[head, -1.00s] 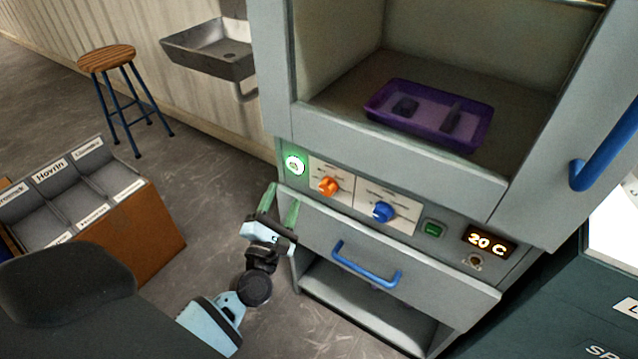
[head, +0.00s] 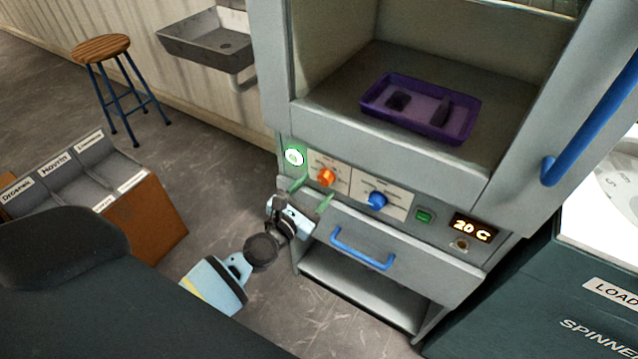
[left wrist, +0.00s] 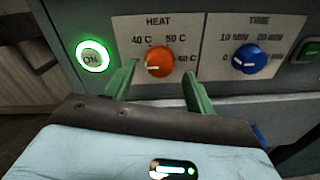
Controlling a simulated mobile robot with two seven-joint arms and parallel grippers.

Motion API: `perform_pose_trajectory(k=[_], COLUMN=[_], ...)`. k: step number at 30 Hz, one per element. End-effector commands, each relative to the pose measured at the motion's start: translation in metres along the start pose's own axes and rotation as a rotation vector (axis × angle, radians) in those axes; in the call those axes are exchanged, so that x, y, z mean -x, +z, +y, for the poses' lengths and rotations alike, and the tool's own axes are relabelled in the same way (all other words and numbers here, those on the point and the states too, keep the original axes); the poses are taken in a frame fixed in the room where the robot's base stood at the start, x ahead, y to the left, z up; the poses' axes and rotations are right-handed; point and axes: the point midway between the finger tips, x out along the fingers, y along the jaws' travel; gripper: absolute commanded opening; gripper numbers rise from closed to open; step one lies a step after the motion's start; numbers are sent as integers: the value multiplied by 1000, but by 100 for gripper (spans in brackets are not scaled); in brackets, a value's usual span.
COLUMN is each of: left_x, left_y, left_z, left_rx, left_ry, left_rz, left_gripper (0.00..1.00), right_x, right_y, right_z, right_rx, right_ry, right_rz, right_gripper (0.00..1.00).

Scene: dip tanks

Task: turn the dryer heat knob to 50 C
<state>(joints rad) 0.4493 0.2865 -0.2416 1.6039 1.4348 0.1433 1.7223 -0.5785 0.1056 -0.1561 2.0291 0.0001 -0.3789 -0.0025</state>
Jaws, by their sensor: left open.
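The orange heat knob (head: 326,177) is on the dryer's front panel. In the left wrist view the heat knob (left wrist: 159,62) has a white pointer mark toward the left, below the 40 C label; 50 C is above it and 60 C at its right. My left gripper (head: 311,191) is open in front of the panel, just below and left of the knob. In the left wrist view its green fingers (left wrist: 160,72) stand to either side of the knob; I see no clear contact. The display (head: 474,229) reads 20 C. My right gripper is not in view.
A blue time knob (head: 377,200) is right of the heat knob, and a lit green ON button (head: 294,157) is left. A blue drawer handle (head: 362,249) is below. A purple tray (head: 376,103) sits in the dryer chamber. A stool (head: 103,48) stands at left.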

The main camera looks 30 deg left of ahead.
Motion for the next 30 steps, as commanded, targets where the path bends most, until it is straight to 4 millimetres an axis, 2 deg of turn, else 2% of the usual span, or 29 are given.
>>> perform_pose_trajectory(k=[6,17,27,30], left_x=[-21,-25,-25,-25], left_y=[0,0,0,0], left_z=[0,0,0,0], left_rx=[1,0,0,-2], left_ry=[1,0,1,1], left_rz=[0,0,0,0], left_gripper=[55,55,11,11], right_x=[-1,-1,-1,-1], right_y=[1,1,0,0], right_z=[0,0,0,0], right_rx=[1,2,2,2], right_ry=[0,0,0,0], right_rz=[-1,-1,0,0], right_gripper=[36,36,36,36])
